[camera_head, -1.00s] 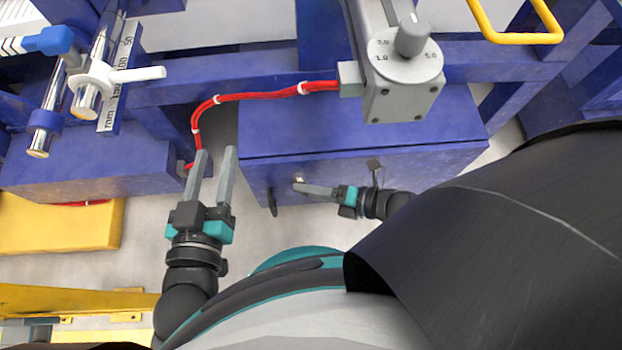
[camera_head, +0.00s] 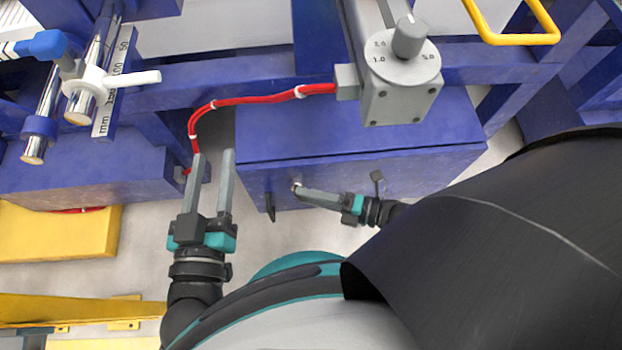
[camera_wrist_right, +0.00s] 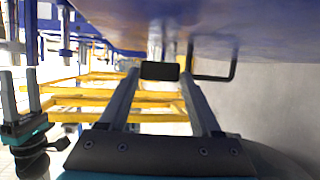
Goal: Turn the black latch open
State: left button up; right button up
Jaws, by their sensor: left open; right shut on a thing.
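The black latch (camera_wrist_right: 160,71) shows in the right wrist view as a small dark block between my right fingertips, below the blue box's underside or face. My right gripper (camera_head: 298,190) is shut on it at the front of the blue box (camera_head: 340,165); it also shows in the right wrist view (camera_wrist_right: 159,78). In the head view the latch is largely hidden by the fingertips, with a small pale metal spot beside them. Its exact angle is hard to tell. My left gripper (camera_head: 214,154) is open and empty, left of the box, its fingertips near the red cable.
A black handle (camera_head: 270,207) is on the box front, left of my right fingertips. A red cable (camera_head: 245,99) runs to a grey dial unit (camera_head: 402,80) above the box. Yellow frames (camera_wrist_right: 110,95) stand behind. Grey floor (camera_head: 300,230) is clear in front.

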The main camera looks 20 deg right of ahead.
jog(key=shift+w, duration=0.15)
dwell(0.6)
jog(key=o, duration=1.4)
jog(key=shift+f, duration=0.1)
jog(key=v, duration=1.5)
jog(key=shift+d+f, duration=0.15)
jog(key=shift+f, duration=0.15)
